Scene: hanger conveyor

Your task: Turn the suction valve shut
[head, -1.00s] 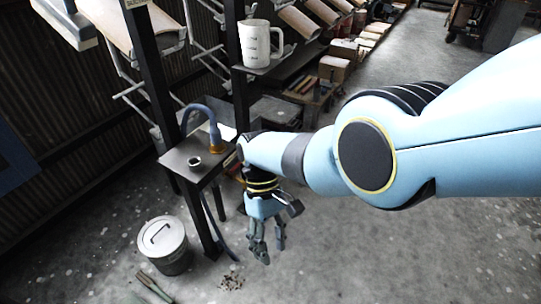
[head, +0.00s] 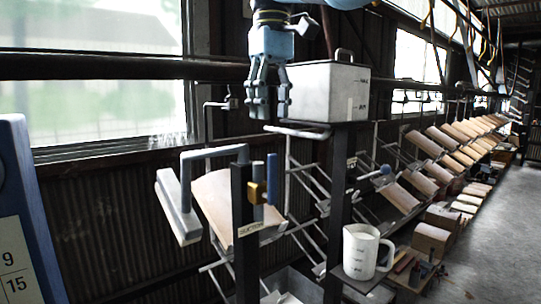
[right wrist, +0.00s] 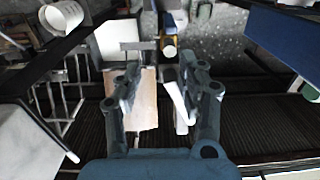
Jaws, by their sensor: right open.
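The suction valve (head: 257,192) is a brass-coloured body with an upright blue lever (head: 272,178), on a dark post (head: 241,215). A small label plate (head: 251,229) beneath it seems to read "SUCTION". My right gripper (head: 268,108) hangs fingers down, higher in the picture than the valve and apart from it. Its fingers are spread and empty. In the right wrist view, the open fingers (right wrist: 155,92) frame a tan board, and a brass-coloured part (right wrist: 177,36) shows beyond them. My left gripper is not in view.
A grey pipe (head: 212,152) runs left of the post. A metal tank (head: 318,92) stands right of my right gripper. A white measuring jug (head: 361,251) sits on a small shelf. Tan boards on racks (head: 437,170) recede right. A blue panel (head: 30,215) stands at left.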

